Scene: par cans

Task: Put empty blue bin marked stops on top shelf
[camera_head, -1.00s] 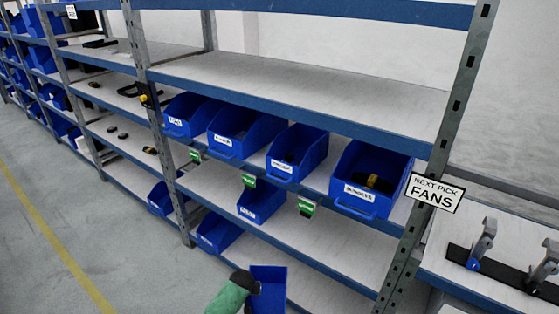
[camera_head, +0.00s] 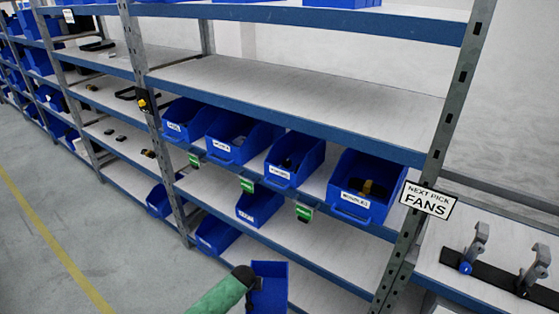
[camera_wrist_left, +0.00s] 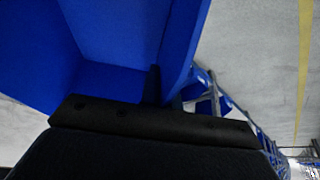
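A blue bin (camera_head: 270,285) is at the bottom of the head view, in front of the lower shelves. My left gripper (camera_head: 247,278), at the end of a green arm, is at the bin's left side and appears shut on its wall. In the left wrist view the bin (camera_wrist_left: 120,35) fills the upper left, with a dark finger of the gripper (camera_wrist_left: 152,88) against its wall. The visible inside is bare blue; no label shows. The top visible shelf (camera_head: 400,26) has a blue front beam and bin bottoms along the picture's upper edge. My right gripper is out of view.
The shelf below the top one (camera_head: 300,90) is bare. Under it stand several blue bins, including one with dark and yellow items (camera_head: 365,190). A grey post (camera_head: 445,120) carries a "NEXT PICK FANS" sign (camera_head: 428,200). A bench with clamps (camera_head: 475,245) is at right.

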